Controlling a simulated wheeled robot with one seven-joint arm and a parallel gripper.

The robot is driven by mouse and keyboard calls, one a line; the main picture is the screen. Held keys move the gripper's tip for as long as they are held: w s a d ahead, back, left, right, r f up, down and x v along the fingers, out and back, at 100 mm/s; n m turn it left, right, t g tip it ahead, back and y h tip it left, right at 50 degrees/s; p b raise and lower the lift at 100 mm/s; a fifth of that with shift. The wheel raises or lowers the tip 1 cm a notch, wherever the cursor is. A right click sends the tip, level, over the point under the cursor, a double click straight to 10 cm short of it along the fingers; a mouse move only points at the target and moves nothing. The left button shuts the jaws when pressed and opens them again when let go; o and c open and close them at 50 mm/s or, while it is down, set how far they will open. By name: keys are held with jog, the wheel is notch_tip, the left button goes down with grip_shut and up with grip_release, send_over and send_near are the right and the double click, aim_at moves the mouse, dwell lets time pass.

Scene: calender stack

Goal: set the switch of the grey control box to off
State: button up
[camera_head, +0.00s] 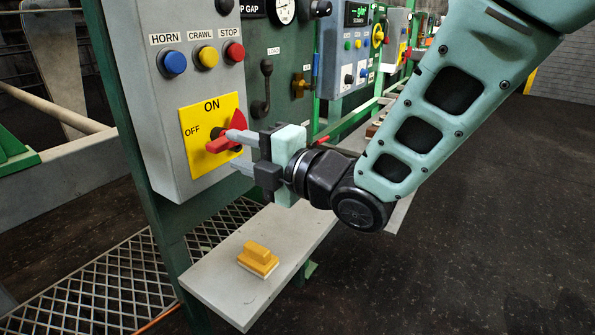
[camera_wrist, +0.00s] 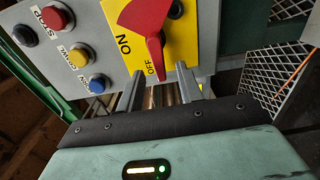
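The grey control box (camera_head: 165,110) fills the left of the head view. Its yellow plate (camera_head: 190,115) reads ON at the top and OFF at the left. The red switch (camera_head: 220,143) sits on this plate, and part of it is hidden behind a finger. In the wrist view the red switch (camera_wrist: 156,52) has a fan-shaped part and a handle whose end lies beside the OFF label. My gripper (camera_head: 232,151) is open in front of the plate. In the wrist view my gripper's fingers (camera_wrist: 160,82) stand apart, either side of the handle's end. I cannot tell whether they touch it.
Blue, yellow and red buttons (camera_head: 207,56) sit above the plate. A green panel with a black lever (camera_head: 266,85) stands just to the right. Below, a grey shelf (camera_head: 225,285) bears a yellow block (camera_head: 258,258). The dark floor at right is clear.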

jog(key=b+v, duration=1)
jog(key=v, duration=0.2)
jog(key=shift+s+d+b, duration=0.15)
jog(key=shift+s+b, duration=0.05)
jog(key=shift+b, duration=0.2)
jog(key=s+d+f+m+g+h, duration=0.2)
jog(key=f+m+h, duration=0.35)
jog(key=f, duration=0.25)
jog(key=s+d+f+m+g+h, duration=0.1)
jog(key=d+f+m+g+h, duration=0.1)
jog(key=f+m+h, duration=0.4)
jog(key=s+d+f+m+g+h, duration=0.2)
jog(key=s+d+f+m+g, duration=0.3)
jog(key=s+f+m+g, duration=0.5)
notch_tip(320, 180, up, 21)
jog(key=s+t+p, duration=0.2)
jog(key=t+p, duration=0.1)
jog(key=p, duration=1.6)
jog(key=shift+s+f, duration=0.15)
jog(key=shift+s, duration=0.25)
jog(key=shift+n, duration=0.25)
